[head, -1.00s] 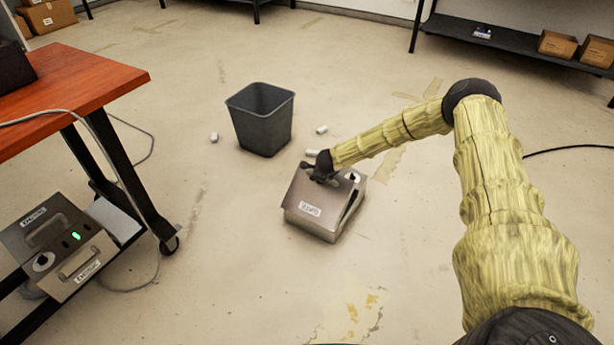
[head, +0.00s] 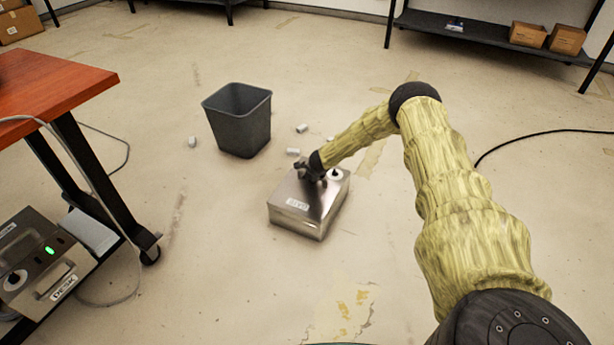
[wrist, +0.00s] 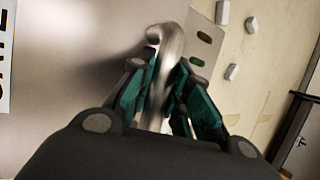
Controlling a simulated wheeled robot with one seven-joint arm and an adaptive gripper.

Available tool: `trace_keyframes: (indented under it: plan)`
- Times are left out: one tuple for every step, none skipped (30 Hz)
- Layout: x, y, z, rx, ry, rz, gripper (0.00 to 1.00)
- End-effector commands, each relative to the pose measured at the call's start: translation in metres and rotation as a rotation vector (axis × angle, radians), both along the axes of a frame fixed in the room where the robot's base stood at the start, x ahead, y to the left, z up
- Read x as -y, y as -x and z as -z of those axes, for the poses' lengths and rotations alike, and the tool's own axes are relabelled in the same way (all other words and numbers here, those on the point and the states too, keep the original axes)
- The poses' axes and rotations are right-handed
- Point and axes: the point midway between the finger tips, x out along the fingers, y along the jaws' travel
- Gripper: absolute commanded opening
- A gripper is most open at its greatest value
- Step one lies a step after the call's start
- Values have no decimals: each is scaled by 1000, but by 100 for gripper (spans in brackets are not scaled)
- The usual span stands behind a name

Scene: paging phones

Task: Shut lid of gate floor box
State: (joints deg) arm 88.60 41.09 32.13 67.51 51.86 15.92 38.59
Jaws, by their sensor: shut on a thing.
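The metal floor box (head: 295,224) stands on the floor in the middle of the head view. Its shiny lid (head: 322,203) lies down over the top, with no clear gap along its right edge. The small label is too blurred to read in the head view; part of a label with dark letters (wrist: 4,62) shows in the wrist view. My gripper (head: 312,172) is at the far side of the lid. In the wrist view my gripper (wrist: 165,78) is shut on a curved metal handle (wrist: 172,40) on the lid. The fingers hide the handle's lower part.
A dark waste bin (head: 240,128) stands behind the box, with several small white pieces (head: 302,128) around it. An orange-topped table (head: 60,85) is at left, with another metal box (head: 48,262) low beneath it. The floor in front is clear.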

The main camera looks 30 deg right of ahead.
Motion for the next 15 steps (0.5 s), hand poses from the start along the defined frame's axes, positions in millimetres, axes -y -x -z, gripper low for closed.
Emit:
trace_keyframes:
  plan:
    - [2, -1, 4, 1, 1, 1, 0]
    - [2, -1, 5, 1, 1, 1, 0]
    - [3, -1, 7, 1, 1, 1, 0]
    - [4, -1, 8, 1, 1, 1, 0]
    - [4, -1, 8, 1, 1, 1, 0]
    - [5, -1, 9, 1, 1, 1, 0]
    - [5, -1, 10, 0, 2, 1, 0]
    - [5, -1, 10, 0, 2, 1, 0]
    - [5, -1, 11, 0, 2, 1, 0]
    - [5, -1, 11, 0, 2, 1, 0]
    - [5, -1, 11, 0, 1, 1, 0]
    - [5, -1, 11, 0, 1, 1, 0]
    - [5, -1, 11, 0, 1, 1, 0]
    - [5, -1, 11, 0, 1, 1, 0]
    - [5, -1, 11, 0, 1, 1, 0]
